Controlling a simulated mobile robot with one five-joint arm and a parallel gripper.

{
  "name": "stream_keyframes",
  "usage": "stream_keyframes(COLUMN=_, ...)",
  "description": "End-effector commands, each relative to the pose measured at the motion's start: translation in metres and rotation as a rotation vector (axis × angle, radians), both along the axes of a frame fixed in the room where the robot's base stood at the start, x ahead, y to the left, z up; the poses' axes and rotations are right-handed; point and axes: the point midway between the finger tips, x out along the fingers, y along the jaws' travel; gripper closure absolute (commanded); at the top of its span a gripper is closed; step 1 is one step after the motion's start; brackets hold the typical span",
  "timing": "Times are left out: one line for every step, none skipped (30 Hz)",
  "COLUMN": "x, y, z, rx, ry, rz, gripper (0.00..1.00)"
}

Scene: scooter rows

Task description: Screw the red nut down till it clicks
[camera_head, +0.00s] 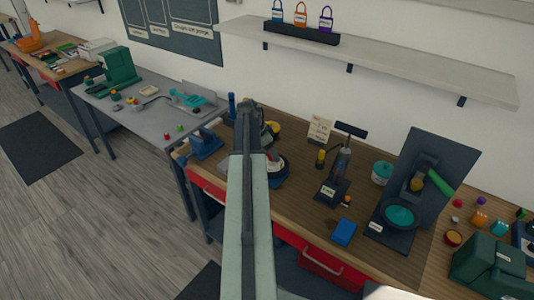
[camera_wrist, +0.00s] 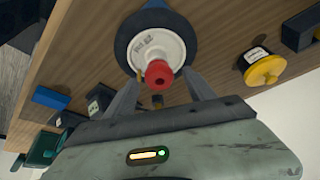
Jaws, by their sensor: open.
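The red nut (camera_wrist: 160,74) sits at the edge of a white labelled disc (camera_wrist: 157,48) in the wrist view. The disc lies on a dark round base (camera_wrist: 122,40). My gripper (camera_wrist: 163,80) is open, with one dark finger on each side of the nut; whether either finger touches it I cannot tell. In the head view, the white disc (camera_head: 277,164) shows on the wooden bench just right of my arm. My arm hides part of it, and the nut is not clearly visible there.
A yellow-topped knob device (camera_wrist: 262,68) stands to the right in the wrist view. In the head view, a dark stand (camera_head: 333,190), a blue block (camera_head: 344,232) and a tall dark panel (camera_head: 440,160) are right along the bench (camera_head: 305,215). A shelf (camera_head: 390,65) hangs above.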

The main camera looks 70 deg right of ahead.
Motion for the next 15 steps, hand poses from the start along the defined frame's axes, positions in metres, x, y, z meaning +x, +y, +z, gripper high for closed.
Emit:
stream_keyframes(x=-0.0011, y=-0.0016, z=-0.0083, rx=0.000, ry=0.000, rz=0.000, gripper=0.37)
stream_keyframes(x=-0.0014, y=-0.0020, z=-0.0086, rx=0.000, ry=0.000, rz=0.001, gripper=0.37)
stream_keyframes(x=-0.0018, y=-0.0023, z=-0.0082, rx=0.000, ry=0.000, rz=0.001, gripper=0.37)
stream_keyframes(x=-0.0019, y=-0.0024, z=-0.0075, rx=0.000, ry=0.000, rz=0.001, gripper=0.37)
stream_keyframes(x=-0.0019, y=-0.0023, z=-0.0068, rx=0.000, ry=0.000, rz=0.001, gripper=0.37)
stream_keyframes(x=-0.0019, y=-0.0022, z=-0.0060, rx=0.000, ry=0.000, rz=0.001, gripper=0.37)
stream_keyframes(x=-0.0020, y=-0.0022, z=-0.0059, rx=0.000, ry=0.000, rz=0.001, gripper=0.37)
stream_keyframes(x=-0.0020, y=-0.0022, z=-0.0058, rx=0.000, ry=0.000, rz=0.001, gripper=0.37)
stream_keyframes(x=-0.0020, y=-0.0023, z=-0.0058, rx=0.000, ry=0.000, rz=0.001, gripper=0.40)
stream_keyframes(x=-0.0020, y=-0.0023, z=-0.0058, rx=0.000, ry=0.000, rz=0.001, gripper=0.48)
stream_keyframes(x=-0.0021, y=-0.0022, z=-0.0058, rx=0.000, ry=0.000, rz=0.001, gripper=0.56)
stream_keyframes(x=-0.0022, y=-0.0023, z=-0.0057, rx=0.000, ry=0.000, rz=0.000, gripper=0.68)
stream_keyframes(x=-0.0022, y=-0.0023, z=-0.0057, rx=0.000, ry=0.000, rz=0.000, gripper=0.76)
stream_keyframes(x=-0.0022, y=-0.0023, z=-0.0057, rx=0.000, ry=0.000, rz=0.000, gripper=0.84)
stream_keyframes(x=-0.0021, y=-0.0023, z=-0.0057, rx=-0.001, ry=-0.001, rz=0.000, gripper=0.95)
